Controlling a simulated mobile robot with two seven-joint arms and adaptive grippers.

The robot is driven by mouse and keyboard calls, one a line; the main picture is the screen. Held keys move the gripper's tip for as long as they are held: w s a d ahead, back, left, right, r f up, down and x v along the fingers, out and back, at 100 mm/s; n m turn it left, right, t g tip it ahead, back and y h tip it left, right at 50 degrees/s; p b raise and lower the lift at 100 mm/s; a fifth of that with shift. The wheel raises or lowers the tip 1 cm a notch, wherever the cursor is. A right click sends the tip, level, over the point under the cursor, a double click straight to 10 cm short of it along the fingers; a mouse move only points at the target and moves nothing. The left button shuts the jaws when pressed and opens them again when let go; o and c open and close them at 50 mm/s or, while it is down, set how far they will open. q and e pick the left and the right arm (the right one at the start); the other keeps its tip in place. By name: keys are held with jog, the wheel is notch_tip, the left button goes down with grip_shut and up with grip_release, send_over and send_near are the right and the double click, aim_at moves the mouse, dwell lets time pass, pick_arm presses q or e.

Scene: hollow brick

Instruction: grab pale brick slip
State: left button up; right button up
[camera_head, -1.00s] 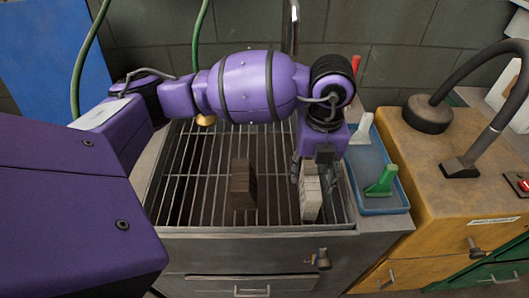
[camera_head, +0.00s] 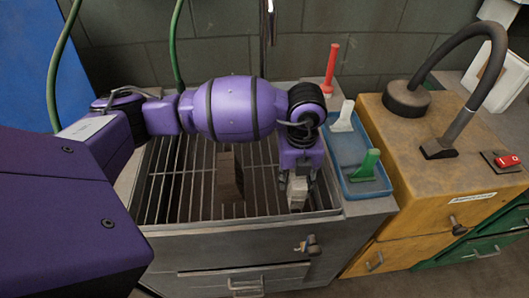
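The pale brick slip (camera_head: 298,190) stands upright on the metal grate near its front right corner. My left gripper (camera_head: 298,182) points down over it, with its fingers around the upper part of the slip. The fingers are small and partly hidden, so I cannot tell whether they touch or grip it. The slip's top is covered by the gripper. My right gripper is not in view.
A dark brown brick (camera_head: 229,178) stands on the grate (camera_head: 180,205) to the left. To the right, a blue tray (camera_head: 372,188) holds a green-handled and a white tool. A yellow cabinet (camera_head: 440,150) with a black hose stands beyond it.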

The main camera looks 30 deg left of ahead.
pick_arm(q)
jog(key=shift+w+r, duration=0.1)
grip_shut()
jog(key=shift+r, duration=0.2)
